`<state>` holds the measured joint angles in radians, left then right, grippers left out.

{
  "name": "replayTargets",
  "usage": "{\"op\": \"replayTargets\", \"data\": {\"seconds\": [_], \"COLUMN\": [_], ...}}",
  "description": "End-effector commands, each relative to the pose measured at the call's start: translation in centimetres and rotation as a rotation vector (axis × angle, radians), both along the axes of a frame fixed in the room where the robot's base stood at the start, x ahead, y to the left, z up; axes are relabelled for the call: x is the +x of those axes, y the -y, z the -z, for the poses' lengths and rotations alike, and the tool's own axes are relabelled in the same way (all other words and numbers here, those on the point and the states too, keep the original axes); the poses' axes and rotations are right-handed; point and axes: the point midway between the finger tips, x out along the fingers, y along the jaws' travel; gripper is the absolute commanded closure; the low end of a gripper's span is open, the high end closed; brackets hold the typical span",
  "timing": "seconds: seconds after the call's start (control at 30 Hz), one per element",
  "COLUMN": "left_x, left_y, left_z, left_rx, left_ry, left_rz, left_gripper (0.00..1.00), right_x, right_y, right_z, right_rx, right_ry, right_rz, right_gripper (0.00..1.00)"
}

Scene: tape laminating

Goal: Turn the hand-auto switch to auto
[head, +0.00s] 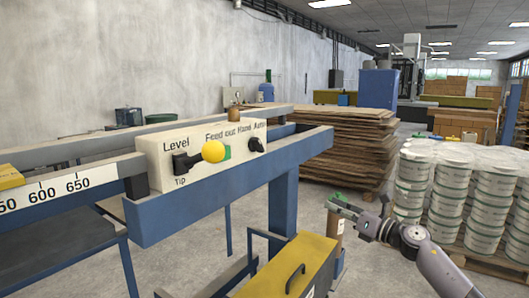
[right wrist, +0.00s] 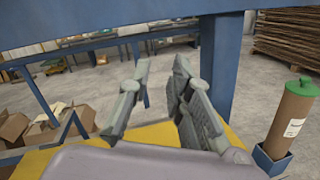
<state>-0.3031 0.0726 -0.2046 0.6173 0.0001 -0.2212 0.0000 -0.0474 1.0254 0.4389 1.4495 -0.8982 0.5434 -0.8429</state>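The hand-auto switch (head: 257,145) is a small black knob at the right end of a white control panel (head: 178,142), under the words Hand and Auto. It is too small to tell which way it points. The panel also carries a yellow ball-ended lever (head: 213,151) beside a green Feed out button (head: 228,153). My right gripper (head: 336,204) is low and to the right of the panel, apart from it. In the right wrist view its two fingers (right wrist: 161,66) are spread with nothing between them. My left gripper is not in view.
The blue machine frame (head: 230,196) carries the panel. A yellow-lidded box (head: 296,262) stands below, near a brown cylinder with a green cap (right wrist: 290,122). Stacked boards (head: 345,150) and white buckets (head: 412,182) stand to the right. Air between my right gripper and the panel looks clear.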

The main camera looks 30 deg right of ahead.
Motion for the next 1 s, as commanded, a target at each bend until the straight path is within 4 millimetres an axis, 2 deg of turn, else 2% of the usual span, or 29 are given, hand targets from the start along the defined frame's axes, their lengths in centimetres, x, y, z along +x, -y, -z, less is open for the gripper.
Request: {"op": "replayTargets", "data": {"seconds": [0.03,0.1,0.2,0.3,0.47,1.0], "left_x": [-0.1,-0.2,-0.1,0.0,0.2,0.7], "left_y": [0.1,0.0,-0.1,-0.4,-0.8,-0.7], "left_z": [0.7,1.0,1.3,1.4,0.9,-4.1], "left_rx": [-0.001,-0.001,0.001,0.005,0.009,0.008], "left_ry": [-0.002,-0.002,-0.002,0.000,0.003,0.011], "left_rz": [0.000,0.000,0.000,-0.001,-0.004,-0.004], "left_gripper": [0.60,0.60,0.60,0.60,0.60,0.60], "right_x": [-0.3,-1.2,-2.6,-3.5,-3.3,1.7], "right_y": [-1.9,-4.4,-7.4,-9.2,-10.1,-12.0], "right_z": [-4.7,-9.8,-14.7,-17.1,-18.3,-18.7], "right_rx": [-0.192,-0.440,-0.722,-0.887,-0.956,-0.942], "right_ry": [0.052,0.107,0.165,0.195,0.207,0.208], "right_rz": [-0.049,-0.096,-0.138,-0.154,-0.161,-0.157], "right_gripper": [0.81,0.81,0.81,0.81,0.81,0.81]}}
